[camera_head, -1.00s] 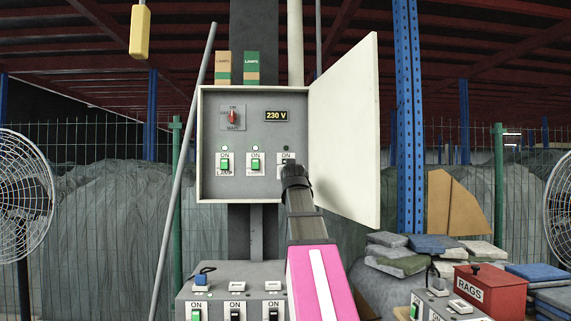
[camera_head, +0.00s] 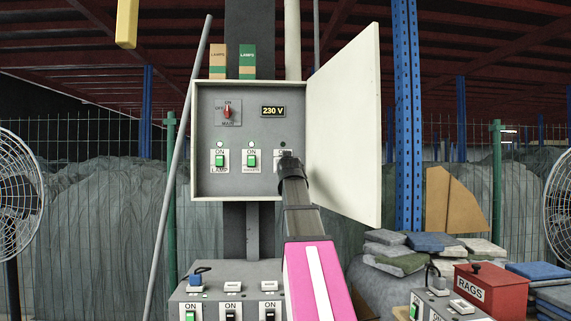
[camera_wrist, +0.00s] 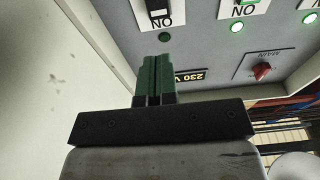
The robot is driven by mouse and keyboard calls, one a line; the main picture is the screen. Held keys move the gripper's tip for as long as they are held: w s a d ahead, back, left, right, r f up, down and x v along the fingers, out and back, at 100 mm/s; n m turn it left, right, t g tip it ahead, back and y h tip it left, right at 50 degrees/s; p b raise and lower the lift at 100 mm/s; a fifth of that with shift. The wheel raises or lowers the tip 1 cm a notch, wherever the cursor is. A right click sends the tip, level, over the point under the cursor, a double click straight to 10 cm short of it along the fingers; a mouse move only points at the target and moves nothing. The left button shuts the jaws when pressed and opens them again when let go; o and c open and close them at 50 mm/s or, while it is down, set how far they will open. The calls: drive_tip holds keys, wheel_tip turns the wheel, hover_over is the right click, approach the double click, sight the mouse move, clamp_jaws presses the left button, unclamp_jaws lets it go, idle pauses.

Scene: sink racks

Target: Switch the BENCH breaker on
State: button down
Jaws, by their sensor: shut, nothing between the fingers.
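An open grey breaker box (camera_head: 213,182) has three switches in a row. The left switch (camera_head: 220,160), labelled LAMP, and the middle switch (camera_head: 251,161) are green with lit green lamps above. The right switch (camera_head: 279,153) is mostly hidden behind my gripper (camera_head: 288,157); its lamp (camera_head: 283,144) is dark and its name is hidden. In the wrist view this right switch (camera_wrist: 158,8) is black and cut by the top edge, with its dark lamp (camera_wrist: 165,37) below. My gripper's green fingers (camera_wrist: 151,60) are shut and empty near that lamp; contact cannot be told.
The box door (camera_head: 343,125) stands open just right of my gripper. A red MAIN knob (camera_head: 227,112) and a 230 V display (camera_head: 273,112) sit above the switches. A lower grey console (camera_head: 240,272) carries more switches. A red RAGS box (camera_head: 490,290) stands at right.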

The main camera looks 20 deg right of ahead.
drive_tip(key=x, duration=1.1)
drive_tip(key=shift+r, duration=0.1)
drive_tip(key=shift+w+d+r+g+y, duration=0.15)
drive_tip(key=shift+w+r+g+y, duration=0.2)
drive_tip(key=shift+w+g, duration=0.45)
drive_tip(key=shift+s+r, duration=0.1)
drive_tip(key=shift+s, duration=0.2)
drive_tip(key=r+v, duration=0.1)
drive_tip(key=v, duration=1.3)
drive_tip(key=shift+s+r, duration=0.2)
